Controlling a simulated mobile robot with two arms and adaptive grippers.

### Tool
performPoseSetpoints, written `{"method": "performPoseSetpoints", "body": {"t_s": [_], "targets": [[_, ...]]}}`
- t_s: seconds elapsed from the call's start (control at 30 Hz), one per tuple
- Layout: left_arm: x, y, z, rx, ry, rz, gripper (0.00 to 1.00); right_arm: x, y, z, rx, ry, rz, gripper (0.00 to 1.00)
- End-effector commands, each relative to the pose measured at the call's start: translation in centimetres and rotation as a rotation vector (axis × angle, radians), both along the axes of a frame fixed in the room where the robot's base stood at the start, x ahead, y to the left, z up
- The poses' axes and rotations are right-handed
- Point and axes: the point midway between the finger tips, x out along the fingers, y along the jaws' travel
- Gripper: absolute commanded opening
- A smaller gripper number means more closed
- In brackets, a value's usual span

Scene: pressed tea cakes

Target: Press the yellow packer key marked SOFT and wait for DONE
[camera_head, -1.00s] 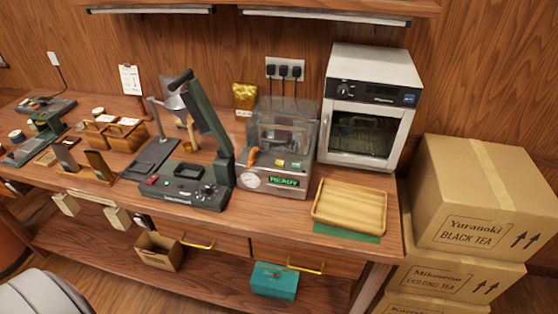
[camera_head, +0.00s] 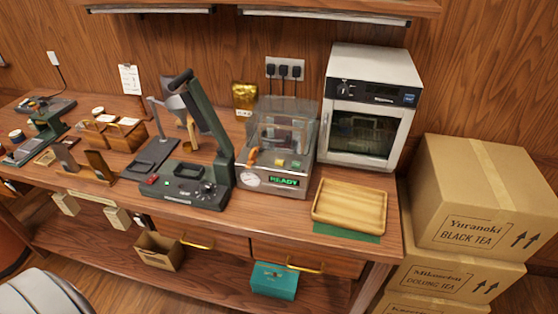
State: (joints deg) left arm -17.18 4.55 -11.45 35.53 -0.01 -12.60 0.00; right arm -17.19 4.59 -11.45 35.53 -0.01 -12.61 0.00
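The packer (camera_head: 272,180) is a grey machine with a clear cover (camera_head: 285,125), at the middle of the bench in the head view. A small yellow key (camera_head: 280,162) sits on its front beside a green key (camera_head: 295,164). The lettering on the keys is too small to read. The green display (camera_head: 284,181) reads READY. An orange handle (camera_head: 252,157) and a round dial (camera_head: 249,181) are at its left side. Neither of my grippers shows in this view, and nothing covers the keys.
A dark green lever press (camera_head: 185,190) stands close to the packer's left. A wooden tray (camera_head: 350,222) on a green mat lies to its right. A white oven (camera_head: 370,105) stands behind the tray. Stacked cartons (camera_head: 480,200) are beyond the bench's right end.

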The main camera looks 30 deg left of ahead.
Motion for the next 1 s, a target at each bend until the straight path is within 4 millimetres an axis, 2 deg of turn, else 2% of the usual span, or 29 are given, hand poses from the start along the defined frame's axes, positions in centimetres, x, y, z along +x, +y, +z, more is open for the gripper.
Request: {"method": "performPoseSetpoints", "body": {"t_s": [0.4, 0.47, 0.6, 1.0], "targets": [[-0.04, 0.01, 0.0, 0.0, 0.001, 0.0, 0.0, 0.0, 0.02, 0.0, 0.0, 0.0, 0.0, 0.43], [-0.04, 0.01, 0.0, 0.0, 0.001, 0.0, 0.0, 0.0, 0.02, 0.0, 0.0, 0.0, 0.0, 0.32], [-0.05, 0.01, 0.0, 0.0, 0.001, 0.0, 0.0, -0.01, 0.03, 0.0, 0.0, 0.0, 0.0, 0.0], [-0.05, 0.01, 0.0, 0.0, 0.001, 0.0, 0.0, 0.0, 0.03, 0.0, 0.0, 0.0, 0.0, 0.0]]}}
